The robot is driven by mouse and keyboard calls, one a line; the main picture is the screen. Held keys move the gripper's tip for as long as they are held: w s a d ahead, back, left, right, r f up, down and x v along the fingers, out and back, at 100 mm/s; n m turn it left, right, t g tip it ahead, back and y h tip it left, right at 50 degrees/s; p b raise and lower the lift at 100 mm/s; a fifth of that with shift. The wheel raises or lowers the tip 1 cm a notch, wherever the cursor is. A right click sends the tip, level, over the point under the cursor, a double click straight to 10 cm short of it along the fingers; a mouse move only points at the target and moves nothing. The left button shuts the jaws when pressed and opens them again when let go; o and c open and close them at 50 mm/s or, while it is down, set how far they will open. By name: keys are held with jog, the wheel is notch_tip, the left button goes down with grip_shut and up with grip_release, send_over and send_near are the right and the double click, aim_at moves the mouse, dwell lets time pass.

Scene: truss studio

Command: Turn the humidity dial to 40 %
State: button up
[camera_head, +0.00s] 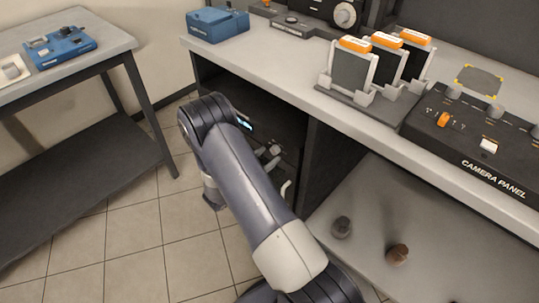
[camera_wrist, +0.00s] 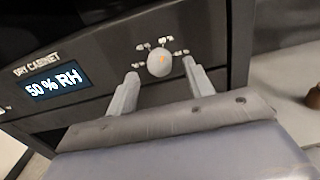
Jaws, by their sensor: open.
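The humidity dial (camera_wrist: 159,64) is a round pale knob with a small orange mark, on the dark front of the dry cabinet (camera_wrist: 105,62). Small labels around it are too blurred to read. The lit display (camera_wrist: 54,84) left of it reads 50 % RH. My gripper (camera_wrist: 164,73) is open, its two grey fingers pointing at the panel on either side of the dial, with gaps showing between them and it. In the head view, the cabinet (camera_head: 262,108) sits under the bench, and my arm covers part of its front.
The bench (camera_head: 283,75) above carries a slotted stand (camera_head: 352,97) with several orange-topped plates and a camera panel (camera_head: 470,130). A side table (camera_head: 100,52) stands left, with open tiled floor between.

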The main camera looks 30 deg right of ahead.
jog(key=shift+x, duration=0.95)
jog(key=c, duration=1)
jog(key=shift+n, duration=0.4)
jog(key=n, duration=0.5)
jog(key=shift+s+n+p, duration=0.1)
jog(key=shift+n+p, duration=0.2)
jog(key=n+p, duration=0.1)
jog(key=n, duration=0.4)
jog(key=shift+n, duration=0.3)
